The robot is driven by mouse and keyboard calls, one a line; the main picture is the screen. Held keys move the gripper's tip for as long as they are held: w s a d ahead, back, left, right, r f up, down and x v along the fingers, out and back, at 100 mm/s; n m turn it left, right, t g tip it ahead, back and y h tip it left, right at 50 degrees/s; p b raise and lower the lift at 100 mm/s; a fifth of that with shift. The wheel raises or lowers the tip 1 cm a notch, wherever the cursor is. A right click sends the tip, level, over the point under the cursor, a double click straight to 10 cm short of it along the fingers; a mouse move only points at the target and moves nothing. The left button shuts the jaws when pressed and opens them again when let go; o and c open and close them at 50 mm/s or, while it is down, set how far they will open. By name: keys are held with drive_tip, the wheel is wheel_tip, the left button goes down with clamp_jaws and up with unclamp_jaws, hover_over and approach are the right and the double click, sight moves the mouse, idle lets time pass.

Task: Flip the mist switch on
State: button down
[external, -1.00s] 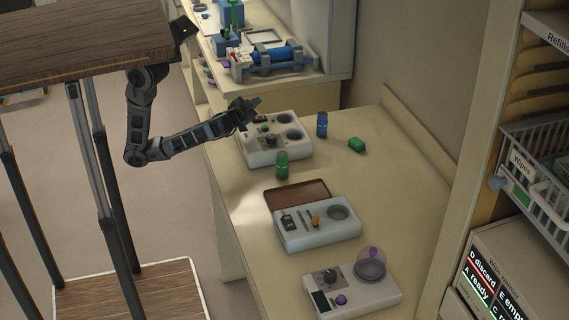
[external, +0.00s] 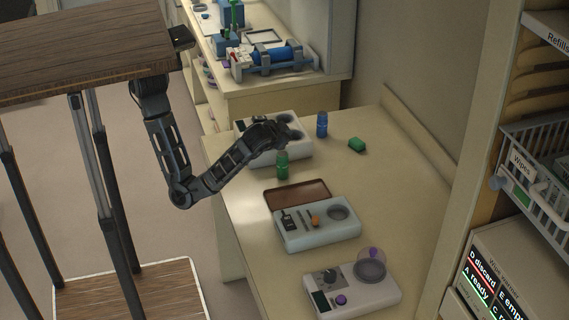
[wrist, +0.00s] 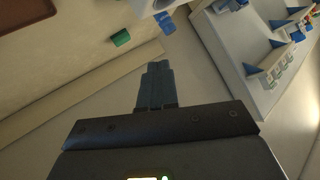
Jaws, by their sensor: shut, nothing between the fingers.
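Three pale control boxes stand on the counter; no label reading "mist" is legible, so I cannot tell which switch is the mist switch. The far box (external: 262,160) has round wells, and its controls are largely hidden behind my arm. The middle box (external: 318,236) has a black switch-like panel (external: 288,222), an orange knob and a round well. The near box (external: 358,296) has a dial, a dark screen, a purple knob and a clear dome. My gripper (external: 290,127) is over the far box's right part. Its fingers (wrist: 156,82) are shut and empty in the wrist view.
A green bottle (external: 282,166) stands close in front of the far box. A blue bottle (external: 322,125) and green block (external: 357,145) are to its right. A brown tray (external: 297,191) lies behind the middle box. The counter's right side is clear.

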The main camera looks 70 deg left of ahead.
drive_tip(key=s+d+r+m+g+h+b, duration=0.1)
drive_tip(key=s+d+h, duration=0.3)
drive_tip(key=d, duration=0.9)
drive_tip(key=s+d+r+m+g+h+b, duration=0.2)
drive_tip(key=s+d, duration=0.5)
drive_tip(key=d, duration=0.6)
drive_tip(key=r+g+h+b, duration=0.1)
drive_tip(key=g, duration=0.1)
drive_tip(key=shift+s+d+g+h, duration=0.3)
drive_tip(key=shift+s+d+h, duration=0.05)
drive_tip(key=shift+h, duration=0.05)
drive_tip(key=shift+r, duration=0.1)
hover_over(288, 216)
drive_tip(key=s, duration=0.1)
drive_tip(key=f, duration=1.2)
drive_tip(key=shift+s+d, duration=0.15)
drive_tip(key=shift+d, duration=0.15)
drive_tip(key=shift+a+f, duration=0.15)
drive_tip(key=shift+f, duration=0.6)
